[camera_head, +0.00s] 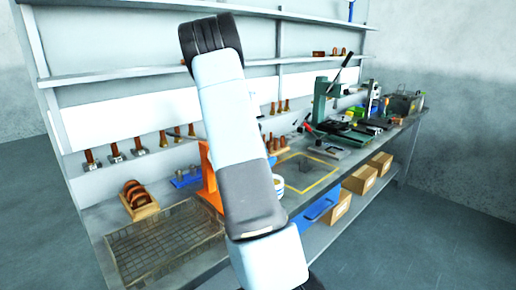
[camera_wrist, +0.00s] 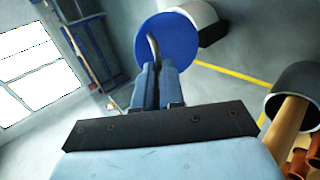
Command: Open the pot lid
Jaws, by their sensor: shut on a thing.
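In the wrist view, my gripper (camera_wrist: 158,72) has its two blue fingers close together on the curved grey handle of a round blue lid (camera_wrist: 180,40). The disc of the lid lies just beyond the fingertips. Whether the lid touches a pot cannot be told from this view. In the head view, a small part of a white, banded round vessel, perhaps the pot (camera_head: 278,184), shows just right of my arm. The rest of it is hidden behind my arm, and so are my gripper and the lid.
A wire mesh tray (camera_head: 165,245) lies on the bench at the front left. A wooden holder with brown rings (camera_head: 138,200) stands behind it. An orange stand (camera_head: 210,180) is close to my arm. A green press (camera_head: 325,100) stands further right. Yellow tape marks the bench.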

